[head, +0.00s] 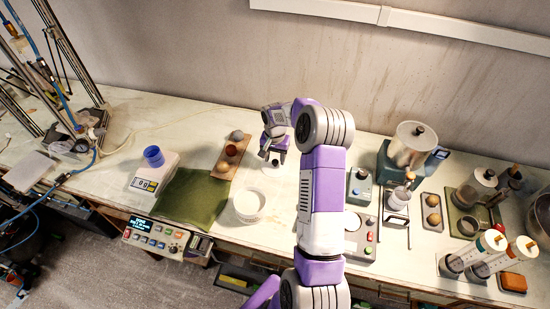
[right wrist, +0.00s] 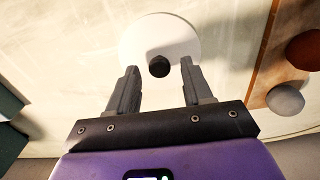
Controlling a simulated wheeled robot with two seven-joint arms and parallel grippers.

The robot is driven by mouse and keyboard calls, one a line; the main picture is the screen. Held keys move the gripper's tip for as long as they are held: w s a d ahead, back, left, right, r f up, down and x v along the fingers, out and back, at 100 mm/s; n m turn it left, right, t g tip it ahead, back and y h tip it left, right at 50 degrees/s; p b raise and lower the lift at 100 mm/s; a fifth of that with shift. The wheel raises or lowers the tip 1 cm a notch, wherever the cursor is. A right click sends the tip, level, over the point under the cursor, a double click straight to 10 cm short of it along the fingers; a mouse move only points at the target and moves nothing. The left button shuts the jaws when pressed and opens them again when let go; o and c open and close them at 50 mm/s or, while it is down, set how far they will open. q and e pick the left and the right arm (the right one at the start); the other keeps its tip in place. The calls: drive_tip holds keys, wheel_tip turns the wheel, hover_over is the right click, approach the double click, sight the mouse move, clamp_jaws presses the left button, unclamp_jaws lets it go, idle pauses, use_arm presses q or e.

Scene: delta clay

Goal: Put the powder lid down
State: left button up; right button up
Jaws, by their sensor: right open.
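The powder lid is a round white disc with a dark knob. In the right wrist view the lid (right wrist: 140,40) lies just beyond my fingertips, and its knob (right wrist: 158,66) sits between them. My right gripper (right wrist: 155,75) is open, with a finger on each side of the knob and no clear contact. In the head view the right gripper (head: 274,157) points down over the worktop, with the pale lid (head: 270,173) partly hidden below it. The lid appears to lie flat on the worktop. My left gripper is not in view.
A white open tub (head: 249,218) stands in front of the lid. A wooden board (head: 222,168) with round pieces lies to its left, beside a green mat (head: 190,197) and a scale (head: 152,177) with a blue cup. Several devices stand right of my arm.

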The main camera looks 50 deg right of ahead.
sight(275, 161)
wheel_tip(275, 161, up, 11)
drive_tip(key=shift+r+p, duration=0.15)
drive_tip(key=shift+p, duration=0.15)
idle(0.5)
